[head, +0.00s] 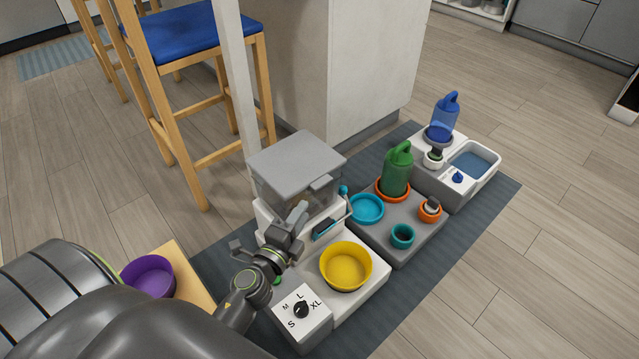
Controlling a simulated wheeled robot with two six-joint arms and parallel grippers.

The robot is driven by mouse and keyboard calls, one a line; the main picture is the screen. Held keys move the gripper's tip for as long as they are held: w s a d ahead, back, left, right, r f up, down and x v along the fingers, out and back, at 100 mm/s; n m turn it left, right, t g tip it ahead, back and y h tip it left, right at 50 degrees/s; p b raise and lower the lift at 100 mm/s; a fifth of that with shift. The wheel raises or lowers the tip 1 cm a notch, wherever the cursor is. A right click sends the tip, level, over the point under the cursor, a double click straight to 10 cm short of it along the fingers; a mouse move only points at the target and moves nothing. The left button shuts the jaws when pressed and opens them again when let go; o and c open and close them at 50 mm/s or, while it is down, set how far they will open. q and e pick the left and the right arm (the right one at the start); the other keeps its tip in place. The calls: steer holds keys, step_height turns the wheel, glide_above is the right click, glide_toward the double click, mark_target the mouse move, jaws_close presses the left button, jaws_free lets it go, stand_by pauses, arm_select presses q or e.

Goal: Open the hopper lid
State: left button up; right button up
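The hopper lid (297,158) is a flat grey square plate with a small tab (320,183) at its front edge. It lies level and closed on top of the clear hopper (266,188), at the back of the white feeder (373,283). My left gripper (300,212) reaches in from the lower left and is just in front of the hopper, below the lid. It looks apart from the tab. Its fingers are seen from behind, so I cannot tell whether they are open or shut. My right gripper is not in view.
A yellow bowl (346,266) and a size dial (301,309) are on the feeder's front. A purple bowl (148,276) is at left. A green bottle (397,170) and blue bottle (445,116) stand right of the hopper. A stool (187,85) and white post (236,80) stand behind.

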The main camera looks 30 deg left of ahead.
mark_target(319, 187)
arm_select(q)
steer(key=w, duration=1)
steer(key=shift+a, duration=0.3)
steer(key=shift+c, duration=0.3)
jaws_close()
